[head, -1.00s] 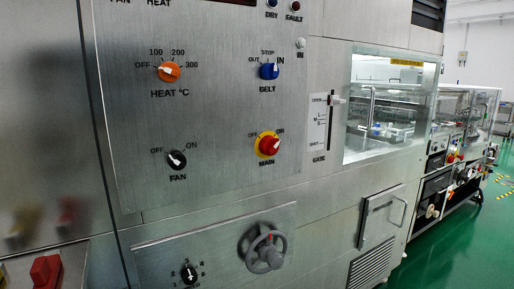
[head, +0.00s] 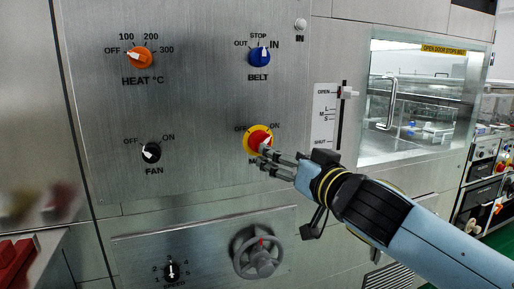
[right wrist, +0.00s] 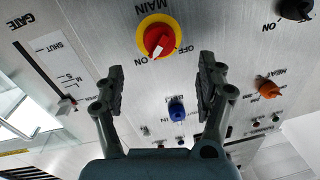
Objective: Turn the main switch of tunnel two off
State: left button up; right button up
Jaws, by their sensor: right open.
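The main switch is a red rotary knob on a yellow ring (head: 258,138) on the grey panel, between OFF and ON labels. Its pale pointer mark appears turned toward ON. My right gripper (head: 265,156) is just below it in the head view, fingertips overlapping its lower edge and hiding part of the MAIN label. In the right wrist view the panel appears upside down; the switch (right wrist: 158,38) lies beyond the fingertips, roughly between their lines. The right gripper (right wrist: 160,78) is open with nothing between its fingers. My left gripper is not in view.
The blue belt knob (head: 260,57) is above, the orange heat knob (head: 141,57) upper left and the black fan knob (head: 151,152) left. The gate lever (head: 348,93) stands right. A grey handwheel (head: 260,256) protrudes below.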

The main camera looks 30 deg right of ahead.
jog(key=w, duration=0.3)
jog(key=w+d+p, duration=0.1)
jog(key=w, duration=0.5)
jog(key=shift+w+d, duration=0.1)
jog(key=shift+d, duration=0.1)
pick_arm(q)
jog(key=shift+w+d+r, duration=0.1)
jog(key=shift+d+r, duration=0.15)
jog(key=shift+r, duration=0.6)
pick_arm(e)
jog(key=c, duration=1.2)
pick_arm(q)
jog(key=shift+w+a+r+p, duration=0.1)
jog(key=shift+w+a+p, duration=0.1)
jog(key=shift+p, duration=0.1)
